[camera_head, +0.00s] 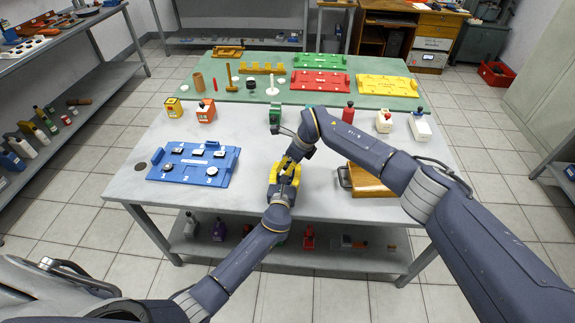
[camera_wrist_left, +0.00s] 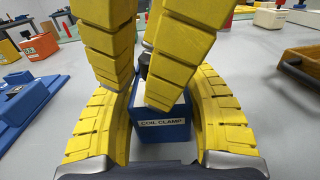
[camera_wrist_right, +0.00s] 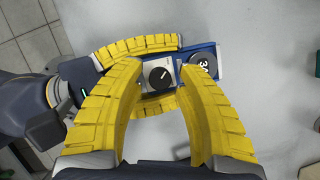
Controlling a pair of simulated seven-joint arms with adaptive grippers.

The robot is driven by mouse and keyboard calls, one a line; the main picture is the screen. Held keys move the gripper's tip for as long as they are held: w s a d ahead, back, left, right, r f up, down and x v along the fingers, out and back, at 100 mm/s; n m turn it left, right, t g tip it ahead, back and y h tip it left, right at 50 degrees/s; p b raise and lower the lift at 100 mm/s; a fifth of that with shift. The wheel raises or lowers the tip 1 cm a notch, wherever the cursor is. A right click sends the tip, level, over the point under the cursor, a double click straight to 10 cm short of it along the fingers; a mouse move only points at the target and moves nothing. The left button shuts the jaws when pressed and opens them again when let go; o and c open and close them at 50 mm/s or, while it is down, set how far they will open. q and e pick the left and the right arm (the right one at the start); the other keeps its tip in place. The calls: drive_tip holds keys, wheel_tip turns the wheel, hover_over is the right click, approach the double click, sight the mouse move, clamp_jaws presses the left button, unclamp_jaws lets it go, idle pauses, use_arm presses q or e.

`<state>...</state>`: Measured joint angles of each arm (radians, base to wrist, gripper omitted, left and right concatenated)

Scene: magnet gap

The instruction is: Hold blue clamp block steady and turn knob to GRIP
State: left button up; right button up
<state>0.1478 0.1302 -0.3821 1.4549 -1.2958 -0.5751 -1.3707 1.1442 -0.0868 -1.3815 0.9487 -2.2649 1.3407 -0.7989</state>
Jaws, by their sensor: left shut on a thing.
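The blue clamp block, labelled "COIL CLAMP", stands in the left wrist view (camera_wrist_left: 160,132). My left gripper (camera_head: 284,178) is shut on it, with one yellow finger along each side. In the right wrist view the block carries a black knob (camera_wrist_right: 159,75) with a slanted white mark on a pale plate (camera_wrist_right: 146,88). The plate's lettering is too small to read. A dark round disc with white digits (camera_wrist_right: 203,66) sits beside the plate. My right gripper (camera_wrist_right: 160,78) is open above the block, its fingers on either side of the knob, apparently not closed on it.
A wooden box with a dark handle (camera_head: 370,184) lies to the right. A green device (camera_head: 275,116) and several small bottles stand behind. The table is clear in front of the blue tray.

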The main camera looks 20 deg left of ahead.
use_arm(q)
drive_tip(key=shift+f, duration=0.1)
use_arm(e)
clamp_jaws()
